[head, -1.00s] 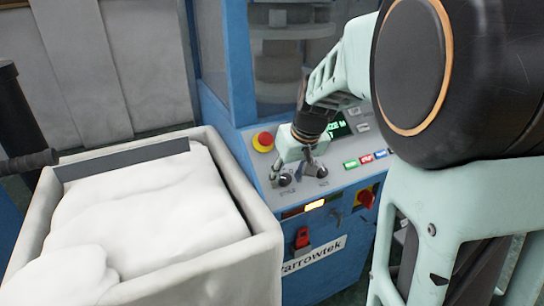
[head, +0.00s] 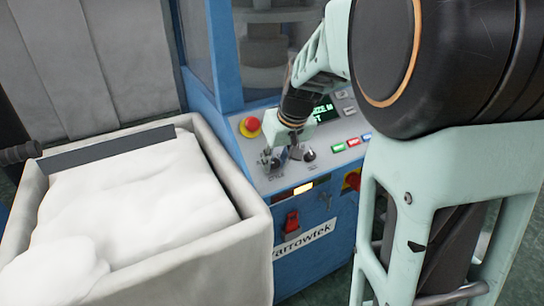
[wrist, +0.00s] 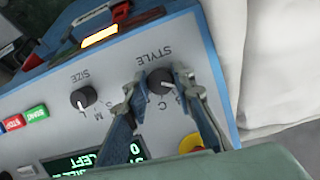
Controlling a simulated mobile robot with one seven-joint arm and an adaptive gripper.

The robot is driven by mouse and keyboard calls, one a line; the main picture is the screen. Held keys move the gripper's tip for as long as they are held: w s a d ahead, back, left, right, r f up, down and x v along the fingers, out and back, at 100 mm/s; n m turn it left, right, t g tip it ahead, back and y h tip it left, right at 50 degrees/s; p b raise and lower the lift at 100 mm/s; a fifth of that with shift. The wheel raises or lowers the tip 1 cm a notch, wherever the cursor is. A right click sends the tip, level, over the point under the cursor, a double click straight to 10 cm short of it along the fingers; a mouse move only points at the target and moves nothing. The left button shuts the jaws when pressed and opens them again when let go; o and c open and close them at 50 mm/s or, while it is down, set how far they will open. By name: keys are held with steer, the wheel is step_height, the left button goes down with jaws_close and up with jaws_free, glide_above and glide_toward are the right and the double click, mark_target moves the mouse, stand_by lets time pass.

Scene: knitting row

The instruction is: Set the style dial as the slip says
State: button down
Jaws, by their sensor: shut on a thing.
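The style dial (wrist: 160,81) is a dark round knob with a light pointer mark, under the word STYLE, which reads upside down in the wrist view. My gripper (wrist: 158,80) has one finger on each side of this dial and is shut on it. In the head view my gripper (head: 274,160) is down at the left dial of the panel and mostly hides it. Letters beside the dial, one like a C, are partly covered by a finger. I cannot make out a slip.
The size dial (wrist: 84,99) is beside it; in the head view it also shows (head: 309,154). A red emergency button (head: 250,127) is behind my gripper. A lit display (head: 326,112) and several coloured buttons (head: 352,142) are to the right. A bin (head: 232,175) of white material stands left.

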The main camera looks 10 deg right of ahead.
steer(key=m, duration=0.2)
steer(key=m+y, duration=0.1)
steer(key=m, duration=0.2)
steer(key=shift+d+m+y, duration=0.1)
steer(key=shift+m+y, duration=0.2)
steer(key=m+y, duration=0.1)
steer(key=m, duration=0.2)
steer(key=m+b, duration=0.1)
steer(key=m, duration=0.2)
steer(key=shift+t+y, duration=0.3)
steer(key=shift+y, duration=0.1)
steer(key=m+t+b, duration=0.1)
steer(key=m, duration=0.5)
steer(key=shift+y, duration=0.4)
steer(key=m, duration=0.2)
steer(key=m+t, duration=0.1)
steer(key=m, duration=0.2)
steer(key=shift+t+b, duration=0.3)
steer(key=shift+b, duration=0.1)
steer(key=c, duration=1.6)
jaws_free()
